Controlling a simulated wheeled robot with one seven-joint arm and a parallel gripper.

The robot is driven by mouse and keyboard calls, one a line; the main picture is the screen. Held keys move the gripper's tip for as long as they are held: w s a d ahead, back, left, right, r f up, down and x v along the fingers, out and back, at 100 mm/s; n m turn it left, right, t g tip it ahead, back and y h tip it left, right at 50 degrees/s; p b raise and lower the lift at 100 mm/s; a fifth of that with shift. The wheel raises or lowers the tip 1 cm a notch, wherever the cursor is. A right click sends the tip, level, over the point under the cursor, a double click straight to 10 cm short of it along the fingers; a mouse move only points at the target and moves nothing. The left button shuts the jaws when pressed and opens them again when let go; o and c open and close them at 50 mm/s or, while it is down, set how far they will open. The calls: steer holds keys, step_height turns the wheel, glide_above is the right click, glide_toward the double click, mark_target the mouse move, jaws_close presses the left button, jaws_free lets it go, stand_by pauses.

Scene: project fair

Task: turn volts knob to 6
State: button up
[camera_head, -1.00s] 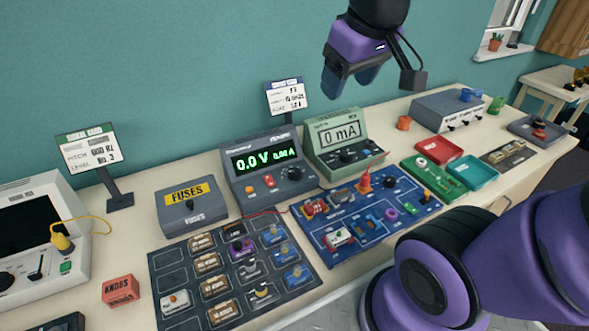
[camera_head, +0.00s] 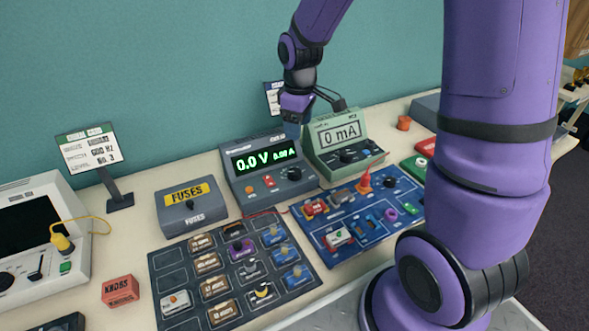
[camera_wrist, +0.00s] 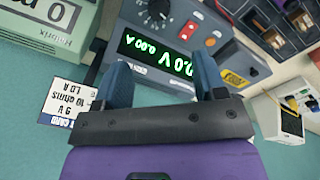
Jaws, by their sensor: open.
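The grey power supply (camera_head: 266,166) stands on the table with a green display reading 0.0 V and 0.00 A. Its dark round knob (camera_head: 294,173) is on the front, right of an orange and a red button. The wrist view shows this supply (camera_wrist: 215,42) upside down, with the knob (camera_wrist: 158,10) at the top edge. My gripper (camera_head: 297,124) is above and behind the supply's right side, apart from the knob. In the wrist view my gripper (camera_wrist: 164,75) has its two blue fingers spread, with nothing between them but the supply's display beyond.
A green meter (camera_head: 341,143) reading 0 mA stands close on the right. A grey fuse box (camera_head: 190,206) stands on the left. A small sign (camera_head: 272,98) is behind. A component tray (camera_head: 240,275) and a blue circuit board (camera_head: 358,212) lie in front.

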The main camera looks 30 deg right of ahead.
steer(key=n, duration=0.1)
glide_toward(294, 171)
steer(key=shift+g, duration=0.4)
steer(key=f, duration=0.9)
steer(key=shift+w+d+f, duration=0.15)
steer(key=shift+w, duration=0.2)
steer(key=shift+c, duration=0.5)
steer(key=c, duration=0.8)
